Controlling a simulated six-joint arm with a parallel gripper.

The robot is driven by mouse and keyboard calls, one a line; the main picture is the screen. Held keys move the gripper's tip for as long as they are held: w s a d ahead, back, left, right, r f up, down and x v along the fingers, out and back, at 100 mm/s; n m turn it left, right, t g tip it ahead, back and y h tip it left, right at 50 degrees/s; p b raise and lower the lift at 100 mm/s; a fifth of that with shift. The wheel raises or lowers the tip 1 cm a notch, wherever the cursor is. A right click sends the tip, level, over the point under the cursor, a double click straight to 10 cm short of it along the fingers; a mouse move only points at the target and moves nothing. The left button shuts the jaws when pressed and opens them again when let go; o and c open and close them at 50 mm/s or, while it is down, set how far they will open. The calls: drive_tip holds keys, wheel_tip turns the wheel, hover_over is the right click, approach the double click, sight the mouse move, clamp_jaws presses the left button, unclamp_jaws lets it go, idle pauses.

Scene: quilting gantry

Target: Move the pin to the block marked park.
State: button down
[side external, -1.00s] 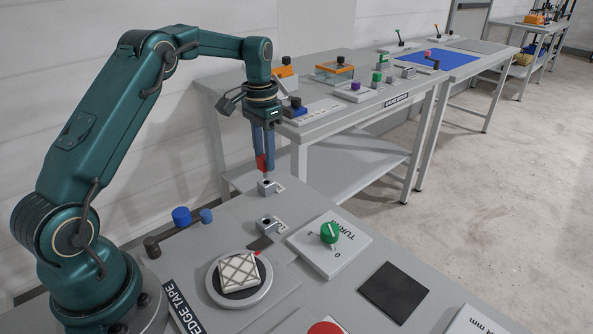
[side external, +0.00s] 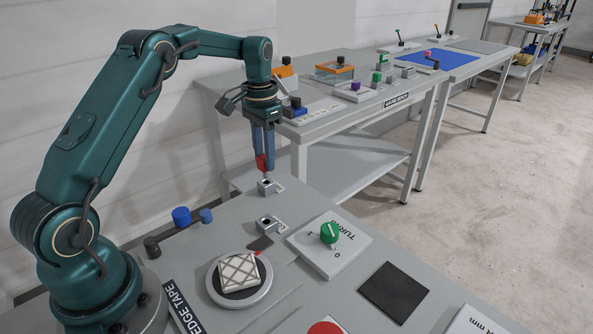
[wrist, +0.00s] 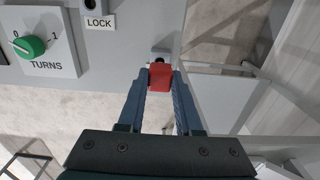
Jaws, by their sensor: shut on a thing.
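My gripper (side external: 263,158) is shut on the red pin (side external: 262,164), pointing down. The pin's red head also shows between the fingertips in the wrist view (wrist: 160,77). The pin is at the far small grey block (side external: 268,188), whose top shows just beyond the pin in the wrist view (wrist: 160,54). I cannot tell whether the pin's lower end is in the block's hole or just above it. This block's label is not readable. The nearer grey block (side external: 268,224) stands empty; its label reads LOCK (wrist: 99,23) in the wrist view.
A green TURNS dial (side external: 329,233) stands right of the LOCK block. A round turntable (side external: 218,295) with a quilted square and blue cylinders (side external: 181,216) are nearer my base. The far block is close to the table's edge. Another bench (side external: 345,110) stands behind.

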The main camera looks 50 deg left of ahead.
drive_tip(key=shift+f, duration=1.65)
drive_tip(key=c, duration=0.5)
unclamp_jaws()
drive_tip(key=shift+r, duration=2.6)
